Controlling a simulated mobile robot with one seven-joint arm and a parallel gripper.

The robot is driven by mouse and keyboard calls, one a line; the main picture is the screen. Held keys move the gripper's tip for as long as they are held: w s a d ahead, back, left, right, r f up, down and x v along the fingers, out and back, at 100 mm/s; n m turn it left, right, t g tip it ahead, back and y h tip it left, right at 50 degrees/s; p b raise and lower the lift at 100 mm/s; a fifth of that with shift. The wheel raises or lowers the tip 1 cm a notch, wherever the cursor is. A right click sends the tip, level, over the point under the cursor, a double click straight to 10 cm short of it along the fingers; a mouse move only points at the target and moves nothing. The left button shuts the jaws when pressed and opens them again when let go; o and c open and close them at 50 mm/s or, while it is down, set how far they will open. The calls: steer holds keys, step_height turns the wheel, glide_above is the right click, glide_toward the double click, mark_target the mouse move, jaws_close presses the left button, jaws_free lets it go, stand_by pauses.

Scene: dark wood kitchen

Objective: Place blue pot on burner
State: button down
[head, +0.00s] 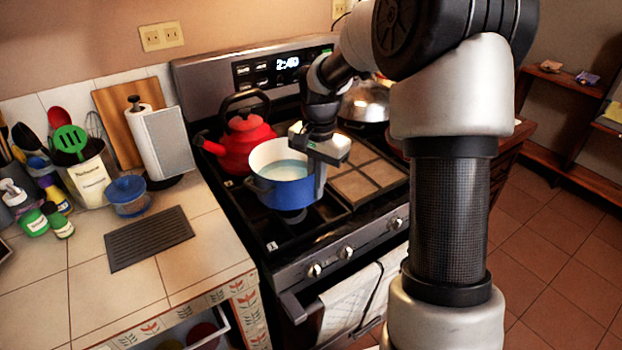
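The blue pot (284,194) has a white inside with a pale blue band and is upright over the front left of the stove. A burner (294,216) shows just below the pot's front edge. I cannot tell whether the pot rests on it or hangs slightly above it. My gripper (319,182) points down at the pot's right side, with one finger visible against the outer wall. The other finger is hidden, so I cannot tell whether it is closed on the rim.
A red kettle (242,142) stands close behind the pot. A silver domed lid or pan (364,103) sits at the back right. A tan tiled panel (368,178) covers the stove's middle. The left counter holds a paper towel roll (147,135), utensils and a dark mat (149,238).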

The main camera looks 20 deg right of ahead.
steer(key=shift+w+f, duration=0.1)
steer(key=shift+f, duration=2.35)
steer(key=shift+f+b, duration=0.2)
steer(key=shift+b, duration=0.1)
steer(key=c, duration=2)
jaws_free()
